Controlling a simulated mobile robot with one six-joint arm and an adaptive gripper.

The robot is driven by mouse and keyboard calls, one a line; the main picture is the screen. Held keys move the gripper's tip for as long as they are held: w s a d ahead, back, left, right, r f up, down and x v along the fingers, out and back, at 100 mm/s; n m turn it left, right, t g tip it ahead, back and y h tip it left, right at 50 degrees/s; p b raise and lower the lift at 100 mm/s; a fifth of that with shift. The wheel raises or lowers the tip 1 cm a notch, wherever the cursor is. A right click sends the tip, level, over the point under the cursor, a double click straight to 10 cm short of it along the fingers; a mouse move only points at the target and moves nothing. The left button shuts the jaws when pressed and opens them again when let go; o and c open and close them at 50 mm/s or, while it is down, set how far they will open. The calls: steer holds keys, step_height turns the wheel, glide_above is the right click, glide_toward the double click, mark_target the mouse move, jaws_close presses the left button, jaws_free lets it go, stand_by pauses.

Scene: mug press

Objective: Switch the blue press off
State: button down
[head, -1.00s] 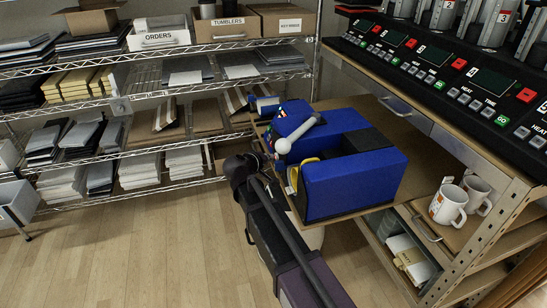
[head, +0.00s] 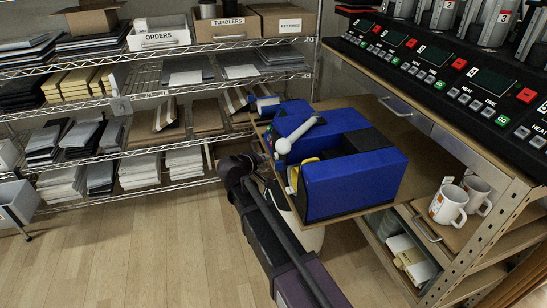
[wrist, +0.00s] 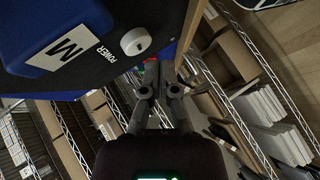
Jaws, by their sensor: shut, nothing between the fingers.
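The blue press (head: 350,170) stands on the wooden board of the bench, with a grey lever ending in a round ball across its top. In the wrist view its dark blue underside or side (wrist: 60,45) fills the upper left, rotated in the picture. My gripper (wrist: 160,75) is shut and empty, just below and right of the knob in the picture. A small red patch (wrist: 151,68) shows by the fingertips; I cannot tell whether they touch it. The press hides my gripper in the head view.
A black control panel (head: 470,80) with several buttons is at the upper right. Two white mugs (head: 449,204) stand on the lower shelf below it. A wire shelf (head: 140,150) with stacked stock lines the back left. The wooden floor at left is clear.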

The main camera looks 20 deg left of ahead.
stand_by(0.3)
steer(key=shift+s+a, duration=0.5)
steer(key=shift+a, duration=0.35)
steer(key=shift+s+a, duration=0.55)
steer(key=shift+a, duration=0.3)
steer(key=shift+s+a, duration=0.5)
steer(key=shift+a, duration=0.35)
